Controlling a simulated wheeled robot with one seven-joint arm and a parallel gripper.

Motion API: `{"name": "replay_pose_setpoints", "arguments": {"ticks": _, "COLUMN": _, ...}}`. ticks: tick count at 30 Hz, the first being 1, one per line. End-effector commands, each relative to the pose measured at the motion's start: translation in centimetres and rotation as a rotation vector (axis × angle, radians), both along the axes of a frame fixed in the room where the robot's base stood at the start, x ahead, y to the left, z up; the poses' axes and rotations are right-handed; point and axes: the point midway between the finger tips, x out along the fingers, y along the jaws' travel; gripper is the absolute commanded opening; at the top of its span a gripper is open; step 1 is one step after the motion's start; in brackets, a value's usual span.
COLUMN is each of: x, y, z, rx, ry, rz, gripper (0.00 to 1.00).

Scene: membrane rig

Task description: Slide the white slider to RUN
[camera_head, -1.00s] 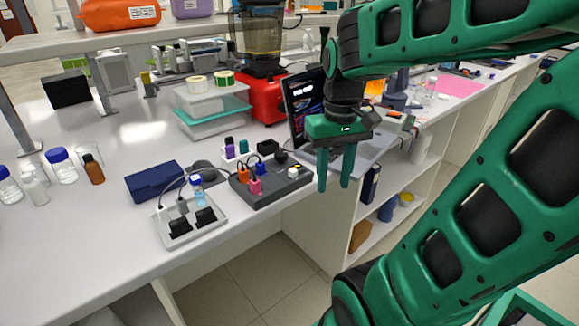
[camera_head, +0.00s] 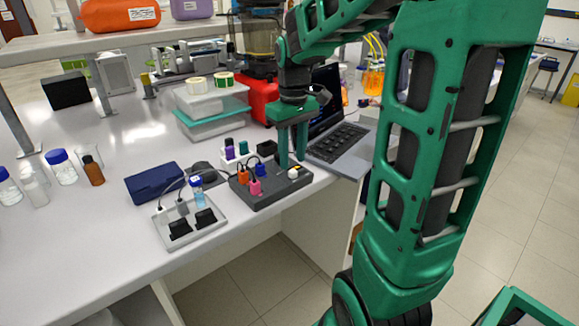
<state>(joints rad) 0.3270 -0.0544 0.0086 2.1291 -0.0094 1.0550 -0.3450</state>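The dark grey rig box (camera_head: 270,192) sits near the bench's front edge. A small white piece (camera_head: 293,173), which looks like the slider knob, is on its right end. Any RUN marking is too small to read. My gripper (camera_head: 292,163) points down over the right end of the box, with its two green fingers apart. The fingertips are just behind the white piece in the picture. I cannot tell whether they touch the box. Nothing shows between the fingers.
Orange, pink and blue parts (camera_head: 255,187) stand on the box's left half. A grey tray (camera_head: 190,222) with a small bottle is to the left, near a dark blue case (camera_head: 154,183). An open laptop (camera_head: 340,145) is close on the right. Clear containers (camera_head: 212,110) stand behind.

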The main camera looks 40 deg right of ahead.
Motion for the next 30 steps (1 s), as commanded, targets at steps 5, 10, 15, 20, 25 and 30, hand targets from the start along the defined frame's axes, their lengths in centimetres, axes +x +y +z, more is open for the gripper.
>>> {"name": "replay_pose_setpoints", "arguments": {"ticks": 5, "x": 0.0, "y": 0.0, "z": -2.4, "rx": 0.001, "ry": 0.002, "rz": 0.000, "gripper": 0.34}}
{"name": "replay_pose_setpoints", "arguments": {"ticks": 10, "x": -0.1, "y": 0.0, "z": -3.5, "rx": 0.000, "ry": 0.000, "rz": 0.000, "gripper": 0.34}}
{"name": "replay_pose_setpoints", "arguments": {"ticks": 15, "x": -0.1, "y": 0.0, "z": -3.7, "rx": 0.000, "ry": 0.000, "rz": 0.000, "gripper": 0.34}}
{"name": "replay_pose_setpoints", "arguments": {"ticks": 20, "x": 0.0, "y": 0.0, "z": -3.6, "rx": 0.000, "ry": 0.000, "rz": 0.000, "gripper": 0.30}}
{"name": "replay_pose_setpoints", "arguments": {"ticks": 25, "x": 0.0, "y": 0.0, "z": -3.6, "rx": 0.000, "ry": 0.000, "rz": 0.000, "gripper": 0.00}}
{"name": "replay_pose_setpoints", "arguments": {"ticks": 30, "x": 0.0, "y": 0.0, "z": -3.6, "rx": 0.000, "ry": 0.000, "rz": 0.001, "gripper": 0.00}}
